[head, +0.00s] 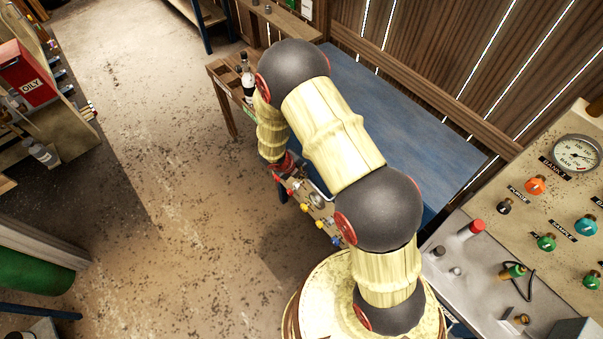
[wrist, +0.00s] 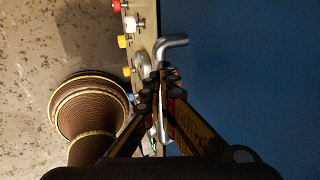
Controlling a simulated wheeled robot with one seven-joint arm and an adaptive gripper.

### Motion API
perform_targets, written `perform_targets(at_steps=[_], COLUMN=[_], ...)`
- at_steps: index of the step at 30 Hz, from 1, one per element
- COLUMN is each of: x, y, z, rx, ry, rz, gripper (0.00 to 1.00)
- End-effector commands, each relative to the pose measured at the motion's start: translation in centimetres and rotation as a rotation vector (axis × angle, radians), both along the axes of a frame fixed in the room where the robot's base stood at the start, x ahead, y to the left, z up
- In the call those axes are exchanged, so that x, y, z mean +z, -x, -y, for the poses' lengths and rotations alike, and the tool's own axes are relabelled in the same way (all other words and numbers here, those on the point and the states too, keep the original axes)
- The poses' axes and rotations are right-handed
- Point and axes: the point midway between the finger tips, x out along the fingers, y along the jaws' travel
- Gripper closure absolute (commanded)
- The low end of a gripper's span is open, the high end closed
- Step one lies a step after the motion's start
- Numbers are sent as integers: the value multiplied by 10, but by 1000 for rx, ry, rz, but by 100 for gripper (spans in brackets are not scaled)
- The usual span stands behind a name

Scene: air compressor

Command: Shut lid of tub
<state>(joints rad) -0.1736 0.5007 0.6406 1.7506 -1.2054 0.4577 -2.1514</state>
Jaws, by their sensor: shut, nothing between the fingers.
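A broad flat blue surface (head: 375,110) lies beside the plank wall in the head view and fills the right of the wrist view (wrist: 250,80). I cannot tell whether it is the tub's lid, and I make out no tub opening. A bent metal handle (wrist: 172,44) stands at its left edge. My gripper (wrist: 163,76) is shut and empty, with its fingertips at that edge, close to the handle. I cannot tell whether they touch it.
A strip with coloured knobs (head: 318,208) runs along the blue surface's left side. A dark bottle (head: 247,82) stands on a wooden bench behind my arm. A gauge panel (head: 560,190) is at the right. A red OILY bin (head: 28,72) is at the far left.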

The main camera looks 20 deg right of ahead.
Motion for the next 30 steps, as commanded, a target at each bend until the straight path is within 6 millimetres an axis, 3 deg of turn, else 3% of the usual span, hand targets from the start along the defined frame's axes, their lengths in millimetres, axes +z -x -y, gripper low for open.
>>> perform_targets(at_steps=[4, 10, 24, 30], x=[-38, -65, -70, -50], y=[3, 2, 5, 8], z=[-2, -3, -5, -13], rx=[1, 0, 2, 2], ry=[1, 0, -5, -2], rz=[-5, -2, -8, -5], gripper=[100, 100, 100, 100])
